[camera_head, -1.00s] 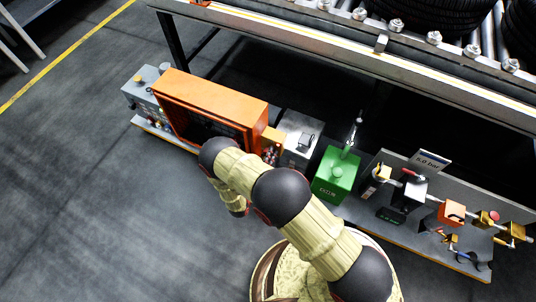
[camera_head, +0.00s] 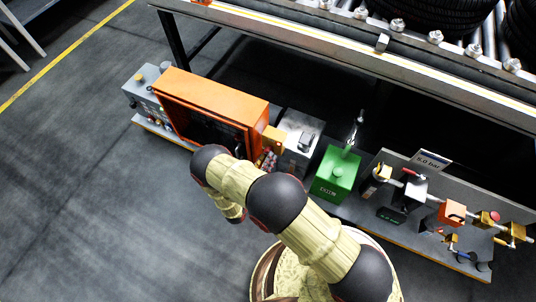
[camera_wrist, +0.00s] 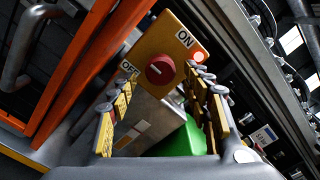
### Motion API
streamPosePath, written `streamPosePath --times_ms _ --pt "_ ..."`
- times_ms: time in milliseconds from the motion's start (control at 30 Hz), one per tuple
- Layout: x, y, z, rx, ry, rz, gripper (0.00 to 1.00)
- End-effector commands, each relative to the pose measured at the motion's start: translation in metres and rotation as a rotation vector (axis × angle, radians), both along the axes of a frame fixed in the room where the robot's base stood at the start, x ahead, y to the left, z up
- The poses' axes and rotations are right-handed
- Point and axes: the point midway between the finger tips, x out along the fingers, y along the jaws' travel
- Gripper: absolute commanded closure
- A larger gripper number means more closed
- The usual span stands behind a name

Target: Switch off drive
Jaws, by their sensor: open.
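A red rotary knob (camera_wrist: 160,70) sits on a yellow switch plate (camera_wrist: 166,40) in the wrist view. The plate carries an ON label (camera_wrist: 185,38) and an OFF label (camera_wrist: 129,68). A small round red-and-white lamp or button (camera_wrist: 199,56) is beside ON. I cannot clearly tell which label the knob points to. My gripper (camera_wrist: 161,92) is open, its fingers on either side of the view with the knob ahead between them; contact is not clear. In the head view the yellow switch box (camera_head: 273,138) shows at the orange cabinet's right end, and my arm hides much of the gripper.
The orange cabinet (camera_head: 215,97) stands left of the switch. A grey box (camera_head: 300,130) and a green box (camera_head: 336,175) stand to its right, then a valve panel (camera_head: 420,200). The conveyor frame (camera_head: 330,52) runs behind.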

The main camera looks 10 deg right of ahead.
Motion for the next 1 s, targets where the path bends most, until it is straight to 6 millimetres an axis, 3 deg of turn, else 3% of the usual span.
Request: streamPosePath --times_ms 200,433,1000 --pt "-0.037 0.026 0.0 0.001 -0.001 0.006 0.51" --pt "-0.063 0.043 0.0 0.0 -0.001 0.004 0.51" --pt "-0.073 0.049 0.0 0.001 -0.001 0.0 0.51"
